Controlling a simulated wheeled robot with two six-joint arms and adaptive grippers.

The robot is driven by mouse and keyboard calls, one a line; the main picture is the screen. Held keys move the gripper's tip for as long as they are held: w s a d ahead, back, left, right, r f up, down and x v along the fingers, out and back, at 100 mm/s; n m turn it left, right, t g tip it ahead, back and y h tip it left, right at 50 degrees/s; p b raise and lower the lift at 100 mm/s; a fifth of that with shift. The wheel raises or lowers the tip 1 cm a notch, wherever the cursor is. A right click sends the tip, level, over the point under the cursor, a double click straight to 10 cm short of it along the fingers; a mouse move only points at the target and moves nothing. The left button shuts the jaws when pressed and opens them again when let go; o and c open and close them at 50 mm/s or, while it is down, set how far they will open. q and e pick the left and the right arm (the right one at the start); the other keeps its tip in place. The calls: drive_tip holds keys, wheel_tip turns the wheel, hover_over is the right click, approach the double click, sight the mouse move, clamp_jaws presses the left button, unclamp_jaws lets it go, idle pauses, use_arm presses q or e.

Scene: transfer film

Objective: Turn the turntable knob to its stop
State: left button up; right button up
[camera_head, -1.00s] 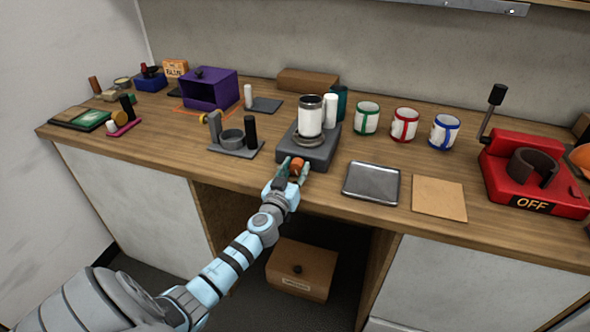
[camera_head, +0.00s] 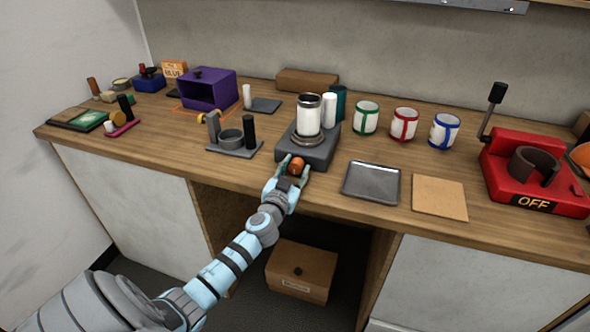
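The turntable is a dark grey base (camera_head: 318,153) on the worktop near its front edge, with a round plate (camera_head: 308,139) on top. A white mug or tumbler with a metallic rim (camera_head: 309,116) stands upright on the plate. The orange knob (camera_head: 297,164) is on the front of the base. My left gripper (camera_head: 296,170) is at the knob, with its fingers on either side of it. Whether the fingers press on the knob is too small to tell. My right gripper is not in view.
A grey metal tray (camera_head: 371,181) and a tan square board (camera_head: 439,197) lie right of the turntable. Mugs with green (camera_head: 365,118), red (camera_head: 405,124) and blue (camera_head: 444,131) bands stand behind them. A grey holder (camera_head: 235,148) is to the left. A red press (camera_head: 535,180) stands far right.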

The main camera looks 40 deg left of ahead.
use_arm(q)
drive_tip(key=shift+s+d+f, duration=0.15)
drive_tip(key=shift+s+f, duration=0.15)
drive_tip(key=shift+s, duration=0.35)
drive_tip(key=shift+s+d+f, duration=0.1)
drive_tip(key=shift+s+f, duration=0.15)
drive_tip(key=shift+s, duration=0.35)
drive_tip(key=r+v, duration=0.1)
drive_tip(key=v, duration=0.8)
drive_tip(key=shift+d, duration=0.2)
drive_tip(key=shift+o, duration=0.7)
drive_tip(key=shift+s, duration=0.15)
drive_tip(key=shift+o, duration=0.6)
drive_tip(key=shift+s+f+b, duration=0.1)
drive_tip(key=shift+f+b, duration=0.65)
drive_tip(key=shift+b, duration=0.2)
drive_tip(key=shift+m, duration=0.6)
drive_tip(key=b+x, duration=0.3)
drive_tip(key=x, duration=0.1)
drive_tip(key=r+b+x, duration=0.1)
drive_tip(key=b+x, duration=0.2)
drive_tip(key=x, duration=0.1)
drive_tip(key=b+x, duration=0.3)
drive_tip(key=x, duration=0.1)
drive_tip(key=shift+r, duration=0.35)
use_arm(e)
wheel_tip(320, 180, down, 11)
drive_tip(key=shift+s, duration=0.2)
